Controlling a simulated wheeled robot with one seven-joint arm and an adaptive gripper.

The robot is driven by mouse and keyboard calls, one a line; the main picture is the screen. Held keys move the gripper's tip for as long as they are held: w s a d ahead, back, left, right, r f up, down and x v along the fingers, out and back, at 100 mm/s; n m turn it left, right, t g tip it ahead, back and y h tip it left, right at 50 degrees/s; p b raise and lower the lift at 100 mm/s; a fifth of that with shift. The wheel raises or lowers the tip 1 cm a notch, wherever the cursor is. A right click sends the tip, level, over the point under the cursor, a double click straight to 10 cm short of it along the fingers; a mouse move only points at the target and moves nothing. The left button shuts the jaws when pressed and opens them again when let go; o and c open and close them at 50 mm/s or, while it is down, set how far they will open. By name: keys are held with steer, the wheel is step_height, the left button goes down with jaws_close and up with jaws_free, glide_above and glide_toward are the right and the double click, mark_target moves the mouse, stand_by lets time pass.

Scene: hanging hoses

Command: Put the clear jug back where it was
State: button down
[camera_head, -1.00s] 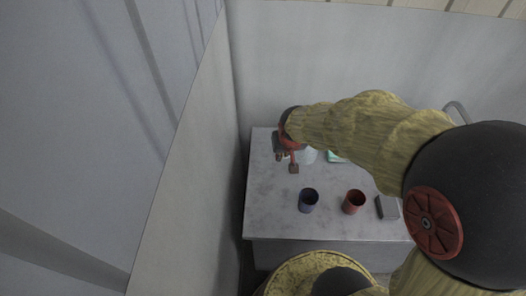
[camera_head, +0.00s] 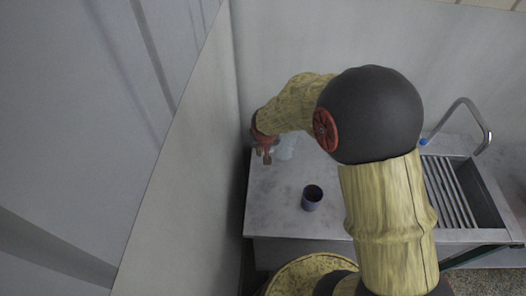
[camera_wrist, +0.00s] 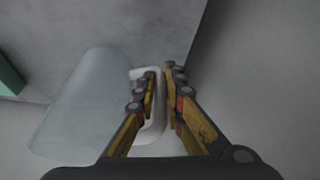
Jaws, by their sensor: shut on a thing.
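The clear jug (camera_head: 287,148) is pale and see-through, at the back left of the grey table, partly hidden by my arm. In the wrist view its body (camera_wrist: 88,108) lies left of the fingers and its whitish handle (camera_wrist: 151,128) runs between them. My gripper (camera_head: 265,157) is shut on the handle; its fingers also show in the wrist view (camera_wrist: 162,76). I cannot tell whether the jug's base touches the table.
A wall is close on the left. A green thing (camera_wrist: 8,76) shows at the wrist view's left edge. A sink with a drainer (camera_head: 448,190) and a tap (camera_head: 478,108) is at the right.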

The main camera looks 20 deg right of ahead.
steer(key=shift+f, duration=0.35)
steer(key=shift+f, duration=0.15)
steer(key=c, duration=1.9)
jaws_free()
steer(key=shift+r, duration=0.25)
steer(key=s+r+p, duration=0.1)
steer(key=s+r, duration=0.4)
steer(key=r, duration=0.3)
steer(key=s+r+n+p, duration=0.1)
steer(key=s+r, duration=0.4)
steer(key=r, duration=0.3)
steer(key=s+r+p, duration=0.1)
steer(key=s+r, duration=0.4)
steer(key=r, duration=0.3)
steer(key=shift+n+t+y, duration=0.6)
steer(key=shift+n, duration=0.1)
steer(key=s+r, duration=0.1)
steer(key=s, duration=0.3)
steer(key=s+a+r, duration=0.1)
steer(key=s+r, duration=0.1)
steer(key=s, duration=0.2)
steer(key=s+a+r, duration=0.1)
steer(key=s, duration=0.3)
steer(key=shift+s+r, duration=0.3)
steer(key=shift+s, duration=0.1)
